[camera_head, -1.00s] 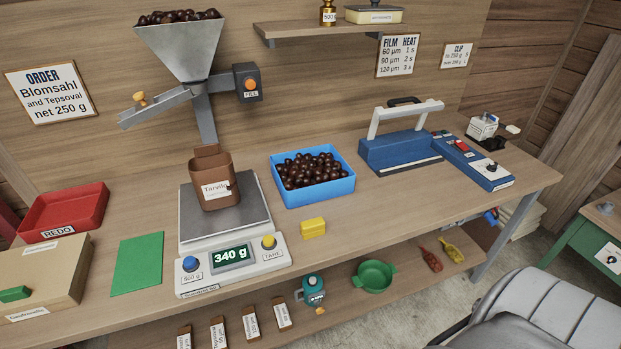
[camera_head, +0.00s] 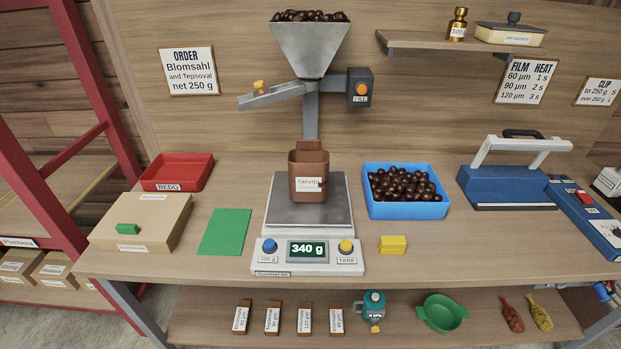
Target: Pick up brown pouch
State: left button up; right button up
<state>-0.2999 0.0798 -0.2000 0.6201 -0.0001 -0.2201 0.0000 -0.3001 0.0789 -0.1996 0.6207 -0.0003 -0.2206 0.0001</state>
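The brown pouch (camera_head: 309,174) stands upright on the metal pan of the scale (camera_head: 280,213), below the hopper's outlet. A white label on its front reads what looks like "Tarvilo". The scale's display (camera_head: 307,249) reads 340 g. Several more small brown packets, one of them here (camera_head: 305,319), lie on the lower shelf with white labels. Neither of my grippers shows in this view.
A hopper (camera_head: 311,48) of chestnuts stands behind the scale. A blue crate (camera_head: 407,210) of chestnuts is to the right, with a yellow block (camera_head: 393,245) before it. A green sheet (camera_head: 225,232), cardboard box (camera_head: 150,222) and red tray (camera_head: 178,171) are left. A blue sealer (camera_head: 508,187) stands right.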

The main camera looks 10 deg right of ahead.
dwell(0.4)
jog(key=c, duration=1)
